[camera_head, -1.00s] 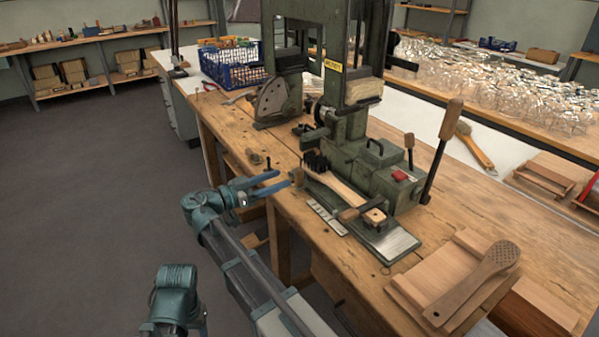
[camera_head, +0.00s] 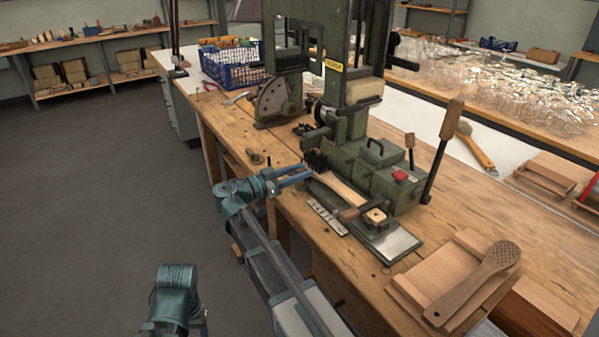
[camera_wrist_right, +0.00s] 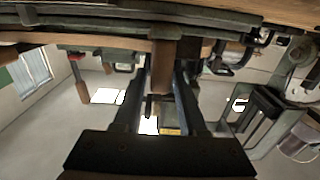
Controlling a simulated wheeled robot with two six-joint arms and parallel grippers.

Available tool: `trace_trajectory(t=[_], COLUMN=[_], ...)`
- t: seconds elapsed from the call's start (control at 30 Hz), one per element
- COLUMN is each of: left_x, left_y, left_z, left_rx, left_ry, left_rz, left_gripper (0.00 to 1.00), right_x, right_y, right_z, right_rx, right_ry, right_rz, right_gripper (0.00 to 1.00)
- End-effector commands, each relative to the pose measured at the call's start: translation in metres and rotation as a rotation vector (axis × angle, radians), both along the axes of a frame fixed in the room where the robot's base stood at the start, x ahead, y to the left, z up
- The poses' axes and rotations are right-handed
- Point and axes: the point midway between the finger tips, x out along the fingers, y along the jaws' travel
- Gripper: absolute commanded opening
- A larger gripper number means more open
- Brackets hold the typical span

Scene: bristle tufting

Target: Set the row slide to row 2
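A green tufting machine (camera_head: 372,165) stands on the wooden bench. A brush (camera_head: 340,190) with black bristles and a pale wooden handle lies on its bed. A pale strip with marks (camera_head: 326,218) runs along the bed's front edge; I cannot read the marks or tell the slide's row. My right gripper (camera_head: 309,173) is open, its blue fingers pointing at the bed's left end beside the bristles. In the right wrist view a wooden knob (camera_wrist_right: 162,66) stands between the spread fingers (camera_wrist_right: 160,80); contact is unclear.
A wooden-gripped lever (camera_head: 449,125) rises at the machine's right. A perforated paddle (camera_head: 480,280) lies on a wooden board at the bench's right front. A blue crate (camera_head: 232,68) stands behind. Open floor (camera_head: 90,180) lies to the left.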

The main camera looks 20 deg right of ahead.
Motion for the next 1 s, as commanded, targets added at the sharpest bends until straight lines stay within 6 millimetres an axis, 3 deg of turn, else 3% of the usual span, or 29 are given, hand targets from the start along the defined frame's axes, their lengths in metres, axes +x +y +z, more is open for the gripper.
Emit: trace_trajectory(t=[0.03,0.2,1.0], left_x=[0.0000,0.0000,0.0000], left_y=[0.0000,0.0000,0.0000], left_z=[0.0000,0.0000,0.0000], left_rx=[0.000,0.000,0.000], left_ry=[0.000,0.000,0.000], left_rz=[0.000,0.000,0.000], left_gripper=[0.57,0.57,0.57], right_x=[0.0000,-0.0001,-0.0002], right_y=[0.0001,0.0002,0.0004], right_z=[0.0000,0.0000,-0.0001], right_rx=[0.000,0.000,0.000], right_ry=[0.000,0.000,0.000], right_rz=[0.000,0.000,0.000], right_gripper=[0.30,0.00,0.00])
